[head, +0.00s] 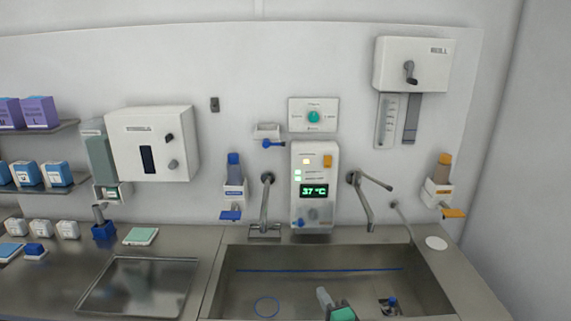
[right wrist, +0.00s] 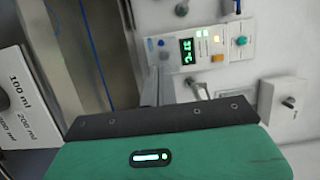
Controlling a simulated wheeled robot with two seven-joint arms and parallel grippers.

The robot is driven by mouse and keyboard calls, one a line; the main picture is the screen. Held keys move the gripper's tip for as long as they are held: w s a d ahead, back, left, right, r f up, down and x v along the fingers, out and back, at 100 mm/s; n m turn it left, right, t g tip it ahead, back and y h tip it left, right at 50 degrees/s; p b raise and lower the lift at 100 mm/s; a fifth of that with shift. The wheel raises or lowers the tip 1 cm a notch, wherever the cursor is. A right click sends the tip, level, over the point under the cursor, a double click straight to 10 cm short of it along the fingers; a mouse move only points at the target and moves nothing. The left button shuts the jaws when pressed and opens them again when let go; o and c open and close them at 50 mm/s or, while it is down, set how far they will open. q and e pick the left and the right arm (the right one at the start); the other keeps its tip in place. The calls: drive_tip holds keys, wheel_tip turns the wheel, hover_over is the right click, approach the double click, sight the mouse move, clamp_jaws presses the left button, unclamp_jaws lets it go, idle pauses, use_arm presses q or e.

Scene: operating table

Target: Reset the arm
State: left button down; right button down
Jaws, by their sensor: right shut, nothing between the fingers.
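My right gripper (head: 325,298) shows at the bottom edge of the head view, over the sink basin (head: 235,290). Only its grey tip and part of its green casing are in the picture. In the right wrist view the green casing and dark bar of my right gripper (right wrist: 158,85) fill the lower part, with a grey finger pointing toward the wall unit. The fingers are shut and nothing is between them. My left gripper is in neither view.
A control unit (head: 316,185) reading 37 °C hangs behind the sink, between two metal taps. A small blue-topped item (head: 391,303) is in the basin. A metal tray (head: 138,286) lies on the left counter. In the wrist view, a white surface marked 100 ml (right wrist: 25,100) is close by.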

drive_tip(key=s+d+f+n+g+h, duration=0.1)
drive_tip(key=s+d+f+n+g, duration=0.35)
drive_tip(key=s, duration=0.45)
drive_tip(key=s+d+f+n+g+h, duration=0.15)
drive_tip(key=s+f+n+g, duration=0.25)
drive_tip(key=s+f+n, duration=0.4)
drive_tip(key=s+d+n+g+h, duration=0.1)
drive_tip(key=s+d+n+g, duration=0.2)
drive_tip(key=s, duration=0.6)
drive_tip(key=s+d+n+g+h, duration=0.1)
drive_tip(key=s+d+g+h, duration=0.1)
drive_tip(key=s+d, duration=0.45)
wheel_tip(320, 180, down, 31)
drive_tip(key=s+a+g, duration=0.2)
drive_tip(key=s+d+f, duration=0.1)
drive_tip(key=s+f, duration=0.8)
drive_tip(key=s+d+f, duration=0.2)
drive_tip(key=s+f, duration=0.8)
drive_tip(key=shift+d+f+g, duration=0.15)
drive_tip(key=shift+d+g, duration=0.1)
drive_tip(key=shift+g, duration=0.1)
